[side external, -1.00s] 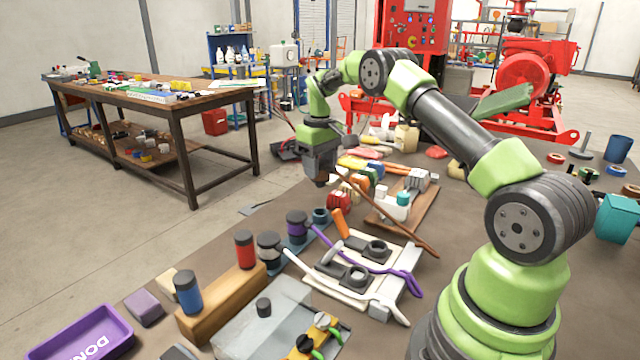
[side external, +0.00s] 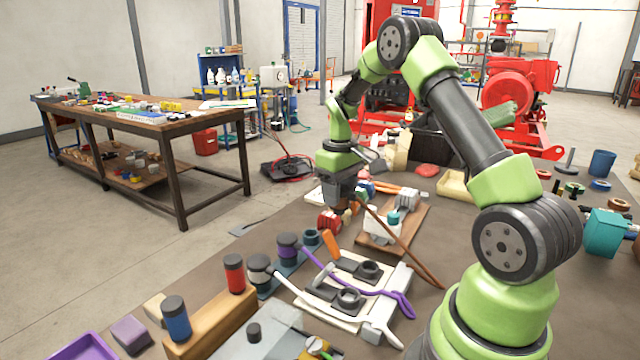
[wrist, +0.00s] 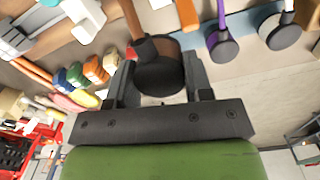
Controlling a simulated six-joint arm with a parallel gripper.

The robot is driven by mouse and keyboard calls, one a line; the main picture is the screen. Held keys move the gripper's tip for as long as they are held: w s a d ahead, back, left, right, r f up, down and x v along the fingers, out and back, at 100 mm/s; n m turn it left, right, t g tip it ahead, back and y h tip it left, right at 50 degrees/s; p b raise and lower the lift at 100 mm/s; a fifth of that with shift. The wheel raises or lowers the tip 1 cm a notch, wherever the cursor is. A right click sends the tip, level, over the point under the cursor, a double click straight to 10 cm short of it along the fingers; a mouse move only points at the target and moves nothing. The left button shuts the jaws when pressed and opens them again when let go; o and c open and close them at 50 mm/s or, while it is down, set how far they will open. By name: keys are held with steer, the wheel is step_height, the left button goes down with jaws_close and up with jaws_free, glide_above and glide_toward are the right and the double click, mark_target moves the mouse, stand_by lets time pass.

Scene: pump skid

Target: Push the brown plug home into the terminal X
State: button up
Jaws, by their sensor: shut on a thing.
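My gripper (wrist: 157,82) is shut on the brown plug (wrist: 170,75), a round plug with a dark cap. Its brown cable (side external: 400,245) trails to the right in the side view. There the gripper (side external: 345,208) points down, above and beyond the blue strip, and hides most of the plug. The strip carries a plug with a purple cable (side external: 288,245) and one with a white cable (side external: 260,268). A bare teal round socket (side external: 311,237) at the strip's far end looks like the terminal X, though I read no label. The plug appears apart from it.
A wooden board (side external: 408,215) with a white device lies close to the right of the gripper. A cream plate (side external: 350,290) with dark rings lies in front. Loose cables cross the table.

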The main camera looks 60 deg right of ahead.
steer(key=s+a, duration=0.4)
steer(key=s, duration=0.5)
steer(key=shift+s+d+f, duration=0.1)
steer(key=shift+f, duration=2.75)
steer(key=shift+f, duration=1.7)
steer(key=o, duration=1.1)
step_height(320, 180, up, 10)
